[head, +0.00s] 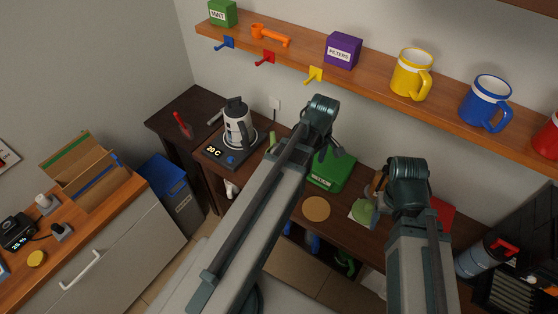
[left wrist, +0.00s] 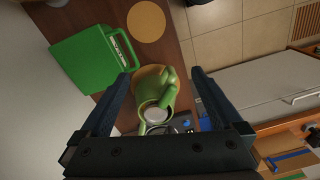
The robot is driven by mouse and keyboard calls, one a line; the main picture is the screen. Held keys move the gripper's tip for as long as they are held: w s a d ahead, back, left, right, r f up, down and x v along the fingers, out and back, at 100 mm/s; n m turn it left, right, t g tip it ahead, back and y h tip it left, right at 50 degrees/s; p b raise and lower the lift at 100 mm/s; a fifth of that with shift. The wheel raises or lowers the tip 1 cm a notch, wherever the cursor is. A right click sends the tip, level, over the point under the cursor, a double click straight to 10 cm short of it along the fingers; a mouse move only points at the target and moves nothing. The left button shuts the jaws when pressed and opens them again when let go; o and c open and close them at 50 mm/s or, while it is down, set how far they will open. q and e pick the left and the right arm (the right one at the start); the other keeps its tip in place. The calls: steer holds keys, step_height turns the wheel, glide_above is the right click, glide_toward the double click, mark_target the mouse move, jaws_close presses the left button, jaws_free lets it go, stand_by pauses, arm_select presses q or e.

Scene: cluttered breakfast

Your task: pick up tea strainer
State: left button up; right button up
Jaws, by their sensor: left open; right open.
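I cannot pick out the tea strainer for certain. An orange thing with a round end and a straight handle (head: 270,36) lies on the wall shelf and may be it. My left gripper (left wrist: 162,75) is open and empty, with a green pot (left wrist: 170,90) between and beyond its fingers in the left wrist view. The pot has a pale round top (left wrist: 155,114) and stands on a tan round mat. In the head view my left arm hides the pot. My right gripper (head: 405,178) is open above the counter's right part; its fingertips are mostly hidden.
A green box (head: 331,171) and a cork mat (head: 316,208) are on the dark counter. A kettle (head: 238,125) stands at its left end. The shelf (head: 375,75) holds a purple box (head: 343,50), a yellow mug (head: 411,74) and a blue mug (head: 485,102).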

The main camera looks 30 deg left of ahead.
arm_select(q)
steer(key=w+a+r+n+p, duration=0.2)
steer(key=a+r+n+p, duration=0.1)
steer(key=a+n, duration=0.9)
steer(key=f+b, duration=1.3)
steer(key=b, duration=0.1)
steer(key=shift+w+d+f, duration=0.2)
steer(key=shift+w+f, duration=0.1)
steer(key=shift+f, duration=0.05)
arm_select(e)
step_height(320, 180, down, 11)
steer(key=shift+r, duration=0.2)
arm_select(q)
steer(key=shift+r, duration=0.1)
